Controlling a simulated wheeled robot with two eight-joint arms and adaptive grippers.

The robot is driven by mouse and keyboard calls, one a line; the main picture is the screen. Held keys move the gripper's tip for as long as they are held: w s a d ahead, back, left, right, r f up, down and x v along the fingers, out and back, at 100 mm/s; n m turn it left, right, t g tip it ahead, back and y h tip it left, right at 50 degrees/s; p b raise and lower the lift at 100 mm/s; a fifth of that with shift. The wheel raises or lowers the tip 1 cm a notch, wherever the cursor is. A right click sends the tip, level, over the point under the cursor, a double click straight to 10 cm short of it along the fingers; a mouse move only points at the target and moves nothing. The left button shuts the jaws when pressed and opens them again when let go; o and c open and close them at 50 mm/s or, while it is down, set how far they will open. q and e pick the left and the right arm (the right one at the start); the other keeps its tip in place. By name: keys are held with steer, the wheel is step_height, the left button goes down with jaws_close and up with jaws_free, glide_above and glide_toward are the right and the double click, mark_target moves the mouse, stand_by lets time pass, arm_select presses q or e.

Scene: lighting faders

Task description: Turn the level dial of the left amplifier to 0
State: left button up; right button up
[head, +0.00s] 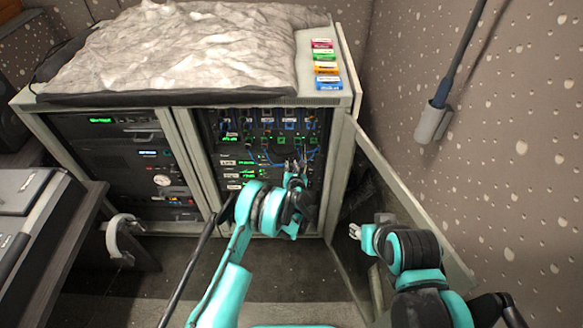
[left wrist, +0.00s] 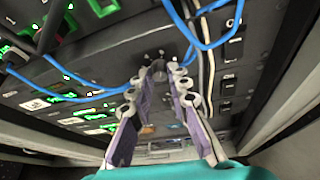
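My left gripper (head: 295,164) is in front of the right-hand rack bay (head: 212,128), close to its panel. In the left wrist view its two fingers (left wrist: 158,74) point at a dark panel face, with a gap between them. A small dark knob-like shape shows at the fingertips; I cannot tell whether they touch it. The arm and gripper hide part of the lower bay in the head view. No dial marking can be read, and I cannot tell which unit is the left amplifier. My right gripper (head: 354,232) is low, to the right of the rack, away from the panels.
Blue cables (left wrist: 188,30) loop across the panel near my left fingers. The left bay holds a round white gauge (head: 161,180). A crumpled grey cover (head: 175,45) and coloured labels (head: 324,57) lie on top.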

arm_select(q)
jaws_close()
steer(key=shift+a+n+h, duration=0.2)
steer(key=shift+n+h, duration=0.65)
steer(key=shift+n, duration=0.3)
steer(key=shift+a+n+h, duration=0.15)
steer(key=shift+n+h, duration=0.7)
steer(key=shift+n, duration=0.3)
steer(key=o, duration=0.8)
jaws_free()
steer(key=shift+r, duration=0.1)
step_height(320, 180, up, 10)
steer(key=shift+f, duration=0.1)
